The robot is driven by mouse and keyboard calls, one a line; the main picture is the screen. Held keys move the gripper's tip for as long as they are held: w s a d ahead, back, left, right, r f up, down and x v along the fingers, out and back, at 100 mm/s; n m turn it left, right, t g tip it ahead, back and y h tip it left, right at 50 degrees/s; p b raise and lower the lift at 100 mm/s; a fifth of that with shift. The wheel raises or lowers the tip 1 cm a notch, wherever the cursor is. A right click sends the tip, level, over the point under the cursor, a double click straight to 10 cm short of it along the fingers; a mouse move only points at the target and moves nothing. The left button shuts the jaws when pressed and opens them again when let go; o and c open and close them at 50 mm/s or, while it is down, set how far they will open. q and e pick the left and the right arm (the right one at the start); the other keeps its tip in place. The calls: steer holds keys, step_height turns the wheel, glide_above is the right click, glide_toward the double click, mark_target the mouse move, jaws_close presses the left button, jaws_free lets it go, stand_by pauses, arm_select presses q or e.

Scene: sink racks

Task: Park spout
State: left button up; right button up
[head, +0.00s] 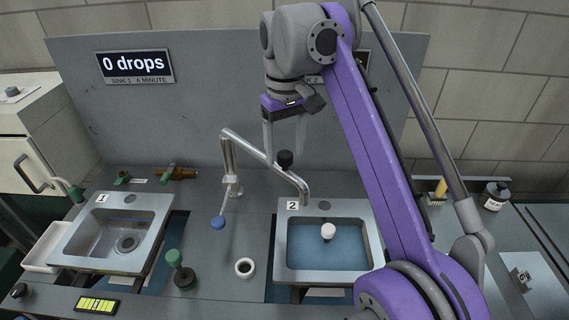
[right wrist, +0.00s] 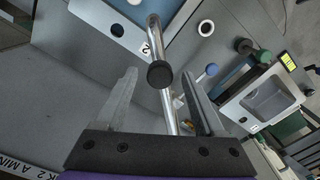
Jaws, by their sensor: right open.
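The chrome spout (head: 262,158) stands on the bench between the two sinks. Its arm reaches right and its outlet hangs over the back of sink 2 (head: 378,232). A black knob (head: 285,160) sits on the spout's arm, and it also shows in the right wrist view (right wrist: 160,74). A blue-ended lever (head: 218,222) hangs at the spout's base. My right gripper (head: 284,150) is open and points down at the spout. In the right wrist view the knob and spout tube lie between and beyond its fingers (right wrist: 158,88). My left gripper is not seen.
Sink 1 (head: 75,250) at the left is empty. Sink 2 holds blue water and a white knobbed stopper (head: 328,231). A green-topped plunger (head: 175,258) and a white ring (head: 245,268) stand between them. The grey back panel (head: 200,110) rises close behind the spout.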

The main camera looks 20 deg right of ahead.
steer(key=shift+f, duration=1.2)
steer(key=shift+w, duration=0.1)
jaws_close()
stand_by(0.5)
